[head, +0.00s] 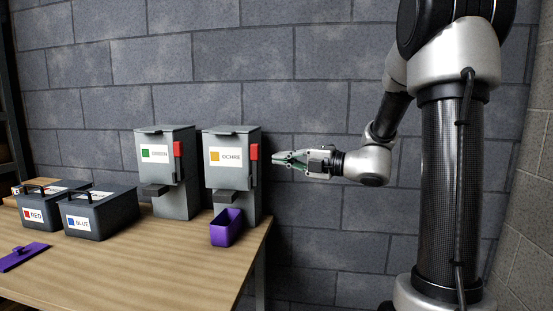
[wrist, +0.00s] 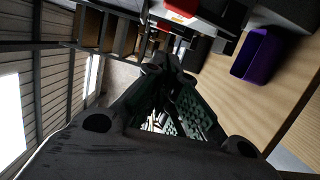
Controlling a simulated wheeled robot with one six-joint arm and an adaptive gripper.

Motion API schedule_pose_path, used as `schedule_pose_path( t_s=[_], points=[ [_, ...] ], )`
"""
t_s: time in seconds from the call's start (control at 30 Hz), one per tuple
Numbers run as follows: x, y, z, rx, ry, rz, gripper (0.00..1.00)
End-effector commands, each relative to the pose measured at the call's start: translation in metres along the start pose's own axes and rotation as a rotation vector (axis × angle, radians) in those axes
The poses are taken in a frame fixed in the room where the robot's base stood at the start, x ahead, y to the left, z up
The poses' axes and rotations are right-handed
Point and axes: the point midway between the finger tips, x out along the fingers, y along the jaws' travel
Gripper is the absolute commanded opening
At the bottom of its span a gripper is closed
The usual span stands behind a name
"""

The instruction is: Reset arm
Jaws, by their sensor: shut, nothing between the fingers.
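My gripper (head: 275,161) is shut and empty, held level in the air to the right of the ochre dispenser. Its fingertips point left and are close to the dispenser's right side; the head view does not show clearly whether they touch anything. The closed fingers also show in the wrist view (wrist: 170,62). The ochre dispenser (head: 232,176) is grey with a yellow-orange label and a red lever (head: 253,152) on its right side. A purple bin (head: 226,228) stands below its spout, and it also shows in the wrist view (wrist: 258,56).
A matching green-labelled dispenser (head: 165,185) stands left of the ochre one. Boxes labelled RED (head: 38,213) and BLUE (head: 95,222) and a flat purple piece (head: 22,256) are on the wooden table (head: 150,270). A grey block wall (head: 330,60) is behind. Space right of the table is open.

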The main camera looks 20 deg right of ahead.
Motion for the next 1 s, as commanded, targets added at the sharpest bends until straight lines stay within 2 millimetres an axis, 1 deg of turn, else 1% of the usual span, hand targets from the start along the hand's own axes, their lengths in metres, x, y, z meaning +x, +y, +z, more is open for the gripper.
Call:
schedule_pose_path(
  t_s=[0.4,0.47,0.57,0.63,0.67,0.77,0.8,0.87,0.9,0.97,1.0],
  points=[
    [0.000,0.000,0.000,-0.004,0.000,0.000,0.00],
    [0.000,0.000,0.000,-0.032,0.000,0.000,0.00],
    [0.000,-0.002,0.001,-0.169,-0.005,-0.010,0.00],
    [-0.004,-0.015,-0.003,-0.351,0.024,-0.056,0.00],
    [-0.007,-0.025,-0.007,-0.444,0.050,-0.088,0.00],
    [-0.030,-0.069,-0.031,-0.803,0.209,-0.202,0.00],
    [-0.043,-0.084,-0.043,-0.963,0.298,-0.239,0.00],
    [-0.065,-0.103,-0.064,-1.212,0.457,-0.271,0.00],
    [-0.082,-0.114,-0.078,-1.383,0.582,-0.274,0.00],
    [-0.109,-0.128,-0.098,-1.643,0.791,-0.253,0.00],
    [-0.129,-0.134,-0.110,-1.818,0.948,-0.215,0.00]
  ],
)
